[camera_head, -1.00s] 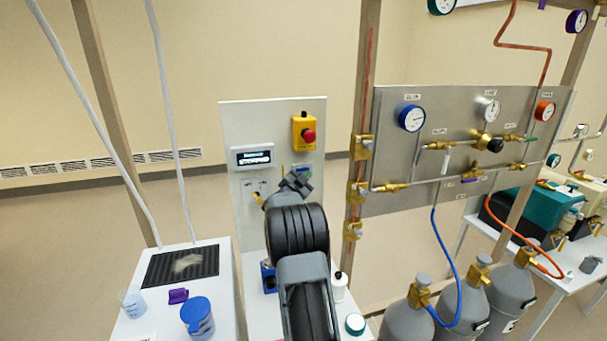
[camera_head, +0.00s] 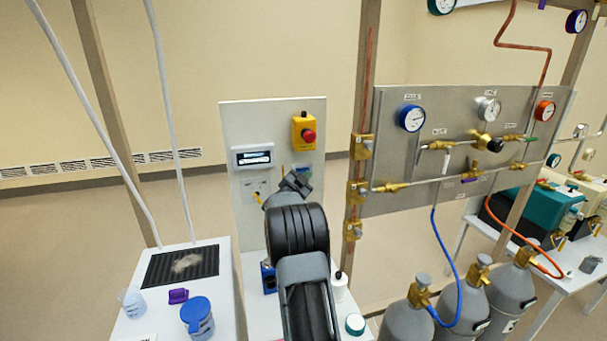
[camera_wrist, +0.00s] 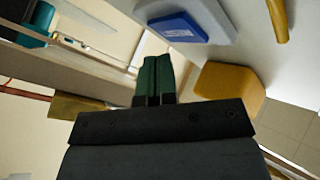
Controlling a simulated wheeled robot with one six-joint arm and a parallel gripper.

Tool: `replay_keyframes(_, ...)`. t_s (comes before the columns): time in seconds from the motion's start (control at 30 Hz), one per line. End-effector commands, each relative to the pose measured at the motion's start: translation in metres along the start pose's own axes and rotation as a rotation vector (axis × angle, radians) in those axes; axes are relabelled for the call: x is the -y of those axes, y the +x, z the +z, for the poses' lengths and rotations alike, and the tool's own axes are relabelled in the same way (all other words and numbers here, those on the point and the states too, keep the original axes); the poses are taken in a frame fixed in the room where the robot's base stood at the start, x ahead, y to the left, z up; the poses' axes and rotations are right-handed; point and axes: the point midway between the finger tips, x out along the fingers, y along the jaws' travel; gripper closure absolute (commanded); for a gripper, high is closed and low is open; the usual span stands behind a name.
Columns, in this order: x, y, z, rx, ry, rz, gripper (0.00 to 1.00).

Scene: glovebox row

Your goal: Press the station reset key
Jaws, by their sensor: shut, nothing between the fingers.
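The white upright panel (camera_head: 239,120) carries a small blue key on a pale housing, just above my gripper (camera_head: 296,182) in the head view and partly hidden by it. In the wrist view a blue key face (camera_wrist: 178,27) with a faint white label sits on a grey-white housing (camera_wrist: 212,18). My gripper (camera_wrist: 153,68) is shut and empty, its dark green fingertips together. The tips appear just below the blue key in the wrist view; I cannot tell whether they touch the housing.
A yellow box with a red mushroom button (camera_head: 308,136) is above my gripper. A white display unit (camera_head: 254,157) is to its left. Copper pipe and brass valves (camera_head: 361,147) stand close on the right. A yellow block (camera_wrist: 231,91) is right of my fingers.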

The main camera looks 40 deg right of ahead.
Motion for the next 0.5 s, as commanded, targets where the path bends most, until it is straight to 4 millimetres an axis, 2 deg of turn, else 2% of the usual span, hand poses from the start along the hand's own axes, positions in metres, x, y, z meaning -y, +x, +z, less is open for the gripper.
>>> replay_keyframes(0.5, 0.0050, 0.0061, 0.0049, 0.000, 0.001, 0.000, 1.00)
